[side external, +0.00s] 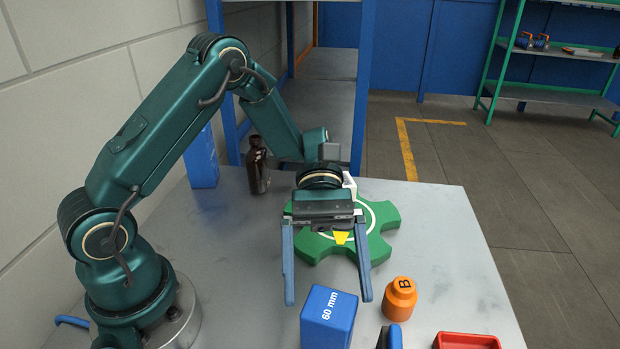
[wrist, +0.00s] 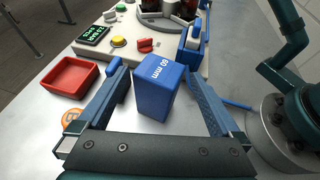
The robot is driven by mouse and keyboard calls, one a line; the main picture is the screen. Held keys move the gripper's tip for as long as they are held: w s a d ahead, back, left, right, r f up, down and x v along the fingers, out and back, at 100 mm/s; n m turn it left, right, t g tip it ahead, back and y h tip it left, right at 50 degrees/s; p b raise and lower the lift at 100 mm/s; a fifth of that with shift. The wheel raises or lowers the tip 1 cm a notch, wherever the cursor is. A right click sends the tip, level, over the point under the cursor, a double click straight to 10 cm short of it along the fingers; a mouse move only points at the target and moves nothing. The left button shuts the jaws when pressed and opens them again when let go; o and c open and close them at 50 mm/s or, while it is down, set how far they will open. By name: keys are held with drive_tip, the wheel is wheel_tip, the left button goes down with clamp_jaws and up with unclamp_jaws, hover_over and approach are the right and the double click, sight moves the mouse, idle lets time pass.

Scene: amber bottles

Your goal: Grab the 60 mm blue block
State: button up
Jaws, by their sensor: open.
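The blue block (side external: 328,318) stands upright near the front of the table, with "60 mm" in white on it. It also shows in the wrist view (wrist: 156,92), ahead of my gripper and between the lines of its two fingers. My gripper (side external: 328,300) is open and points down, with one long blue finger to each side of the block in the side view. In the wrist view my gripper (wrist: 160,80) holds nothing. I cannot tell whether either finger touches the block.
An orange weight (side external: 400,299) marked B stands just right of the block. A red tray (side external: 466,341) is at the front right. A green gear-shaped piece (side external: 378,250) lies behind my gripper. A dark bottle (side external: 257,165) stands farther back. A panel with buttons (wrist: 125,48) lies beyond the block.

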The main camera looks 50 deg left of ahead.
sight(328, 294)
drive_tip(key=shift+x, duration=1.75)
drive_tip(key=c, duration=1.3)
